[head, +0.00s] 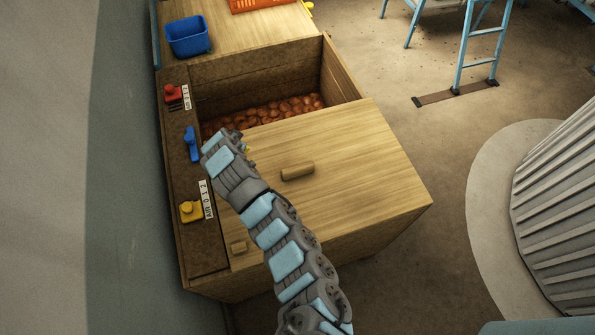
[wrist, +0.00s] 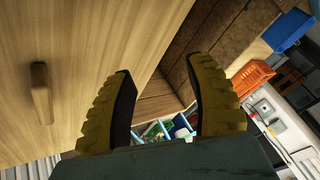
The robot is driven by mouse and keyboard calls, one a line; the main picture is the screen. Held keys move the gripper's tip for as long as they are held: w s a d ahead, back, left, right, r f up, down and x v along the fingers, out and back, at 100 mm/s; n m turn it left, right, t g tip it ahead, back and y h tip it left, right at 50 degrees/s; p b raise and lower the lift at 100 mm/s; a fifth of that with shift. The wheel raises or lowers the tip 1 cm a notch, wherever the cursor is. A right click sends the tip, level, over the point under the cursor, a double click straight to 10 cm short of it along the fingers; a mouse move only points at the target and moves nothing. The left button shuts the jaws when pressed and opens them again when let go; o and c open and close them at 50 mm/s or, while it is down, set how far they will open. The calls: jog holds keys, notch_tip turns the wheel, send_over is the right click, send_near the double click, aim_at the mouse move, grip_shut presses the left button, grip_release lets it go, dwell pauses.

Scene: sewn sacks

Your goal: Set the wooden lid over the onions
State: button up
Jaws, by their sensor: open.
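The wooden lid (head: 345,150) is a light panel lying over the near part of a wooden bin. A bar handle (head: 297,171) stands on it, and the handle also shows in the wrist view (wrist: 41,93). Reddish-brown onions (head: 290,108) lie exposed in the bin's far part. My gripper (wrist: 160,64) has two yellow and black fingers spread apart with nothing between them. In the head view it is by the lid's left edge, left of the handle and apart from it. The wrist hides most of the fingers there.
A dark panel along the bin's left side carries red (head: 172,92), blue (head: 191,146) and yellow (head: 190,210) controls. A blue basket (head: 188,37) and an orange crate (head: 262,4) stand beyond the bin. Open floor lies to the right, before a ribbed grey structure (head: 560,220).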

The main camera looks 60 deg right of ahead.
jog(key=s+d+r+m+g+y+b, duration=0.1)
jog(key=s+d+m+g+y, duration=0.2)
jog(key=s, duration=0.6)
jog(key=m+g, duration=0.4)
jog(key=m, duration=0.1)
send_near(298, 167)
jog(key=shift+y, duration=0.3)
jog(key=b+x, duration=0.2)
jog(key=x, duration=0.3)
jog(key=b+x, duration=0.2)
jog(key=x, duration=0.2)
jog(key=shift+d+f, duration=0.3)
jog(key=shift+x, duration=1.55)
jog(key=shift+d, duration=0.1)
grip_shut()
